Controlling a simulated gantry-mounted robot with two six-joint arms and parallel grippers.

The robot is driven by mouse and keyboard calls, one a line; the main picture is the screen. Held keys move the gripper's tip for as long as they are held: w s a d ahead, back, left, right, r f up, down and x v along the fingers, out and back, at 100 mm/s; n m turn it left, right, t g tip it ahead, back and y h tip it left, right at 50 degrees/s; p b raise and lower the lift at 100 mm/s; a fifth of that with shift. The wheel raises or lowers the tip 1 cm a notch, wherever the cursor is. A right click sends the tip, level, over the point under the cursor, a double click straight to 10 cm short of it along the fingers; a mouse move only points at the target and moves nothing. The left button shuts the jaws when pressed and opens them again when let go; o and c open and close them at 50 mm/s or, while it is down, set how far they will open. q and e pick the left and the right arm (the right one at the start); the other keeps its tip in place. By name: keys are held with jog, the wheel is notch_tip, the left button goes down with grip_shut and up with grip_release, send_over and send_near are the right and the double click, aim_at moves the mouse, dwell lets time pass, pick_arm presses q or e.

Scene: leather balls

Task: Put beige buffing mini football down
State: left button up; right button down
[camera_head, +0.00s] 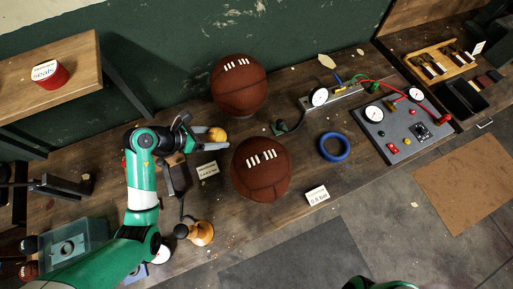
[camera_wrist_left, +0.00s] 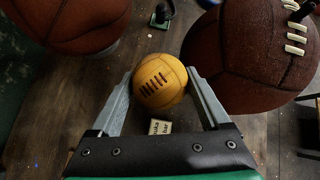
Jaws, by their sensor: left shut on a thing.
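The beige mini football (camera_head: 217,134) is a small yellow-tan ball with dark laces. In the left wrist view the mini football (camera_wrist_left: 159,81) sits between the two fingertips of my left gripper (camera_wrist_left: 160,84). My left gripper (camera_head: 213,139) is shut on it, between two large brown footballs in the head view. Whether the ball touches the bench cannot be told. Of my right arm only a green part shows at the bottom edge of the head view; its gripper is out of view.
One large brown football (camera_head: 239,87) stands behind, another (camera_head: 261,170) close at the right. A small label card (camera_head: 207,169) lies in front of the gripper. A blue ring (camera_head: 334,148) and a gauge panel (camera_head: 400,124) lie further right.

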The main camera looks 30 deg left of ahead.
pick_arm(q)
jog(key=shift+a, duration=0.1)
jog(key=b, duration=0.5)
send_near(230, 150)
jog(key=d, duration=0.1)
jog(key=w+d+f, duration=0.1)
jog(key=d, duration=0.1)
jog(key=shift+w+f, duration=0.35)
jog(key=shift+f, duration=0.05)
jog(key=shift+w+d, duration=0.1)
jog(key=shift+w, duration=0.15)
jog(key=w, duration=0.1)
jog(key=w+d, duration=0.1)
jog(key=w+f+b, duration=0.1)
jog(key=shift+w+d, duration=0.15)
jog(key=shift+d, duration=0.2)
jog(key=shift+f, duration=0.15)
jog(key=o, duration=1)
jog(key=shift+c, duration=0.2)
